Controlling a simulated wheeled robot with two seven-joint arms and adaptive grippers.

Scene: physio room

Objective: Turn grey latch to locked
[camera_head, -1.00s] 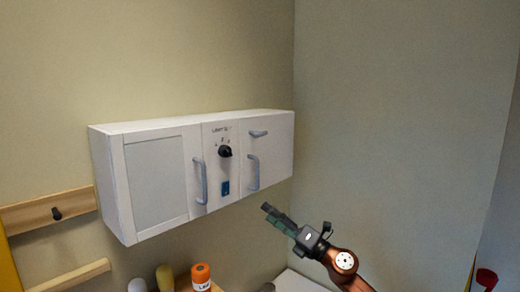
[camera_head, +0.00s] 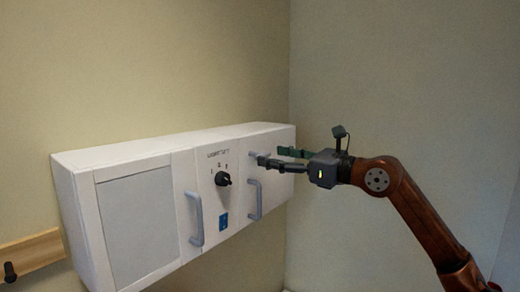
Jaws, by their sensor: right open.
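The grey latch (camera_head: 256,155) is a small lever, lying roughly level, near the top of the right door of a white wall cabinet (camera_head: 140,151). My right gripper (camera_head: 273,156) reaches in from the right, its fingers open and pointing left at the latch. The fingers cover part of the latch. One dark fingertip overlaps it in the picture, and I cannot tell whether they touch. My left gripper is not in view.
Two grey bar handles stand out from the cabinet front, one on the left door (camera_head: 195,219) and one below the latch (camera_head: 255,199). Between them are a black knob (camera_head: 222,179) and a blue switch (camera_head: 223,221). A wooden peg rail (camera_head: 30,254) is at lower left.

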